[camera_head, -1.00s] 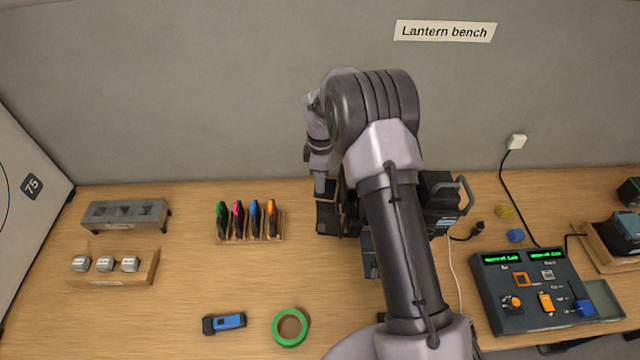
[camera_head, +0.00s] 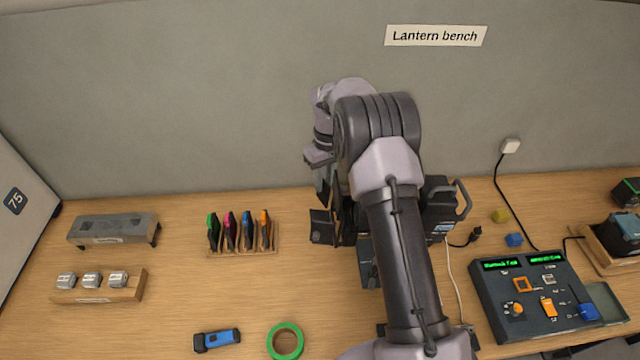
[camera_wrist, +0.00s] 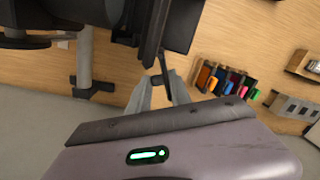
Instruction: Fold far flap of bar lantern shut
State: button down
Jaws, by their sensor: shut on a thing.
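The bar lantern (camera_head: 440,205) is a black housing with a side handle, on the bench behind my arm. One dark flap (camera_head: 322,226) sticks out on its left, another dark flap (camera_head: 366,262) on its near side. My arm hides much of the lantern in the head view. In the wrist view, my gripper (camera_wrist: 160,92) has its grey fingers closed about the end of a thin dark flap (camera_wrist: 158,62), which looks like the far one. The lantern's dark body (camera_wrist: 120,12) fills the top there. How far this flap is folded I cannot tell.
A rack of coloured gel frames (camera_head: 242,252) stands left of the lantern. Green tape (camera_head: 285,341) and a blue tool (camera_head: 217,340) lie in front. The fader console (camera_head: 535,295) is at right, with a white cable (camera_head: 452,275) between. The grey wall (camera_head: 200,100) is close behind.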

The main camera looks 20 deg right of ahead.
jog(key=shift+s+d+f+m+y+b, duration=0.1)
jog(key=shift+d+m+b, duration=0.2)
jog(key=shift+m, duration=0.6)
jog(key=shift+s+d+r+m+y+b, duration=0.1)
jog(key=shift+d+m+b, duration=0.25)
jog(key=shift+m, duration=0.55)
jog(key=shift+s+d+f+m+y+b, duration=0.15)
jog(key=shift+d+m, duration=0.3)
jog(key=shift+m, duration=0.45)
jog(key=c, duration=1.4)
grip_release()
jog(key=shift+o, duration=0.5)
jog(key=shift+d, duration=0.25)
notch_tip(320, 180, up, 17)
jog(key=w+d+p, duration=0.1)
jog(key=p, duration=0.1)
jog(key=shift+d+p, duration=0.3)
jog(key=shift+d, duration=0.05)
jog(key=shift+w, duration=0.1)
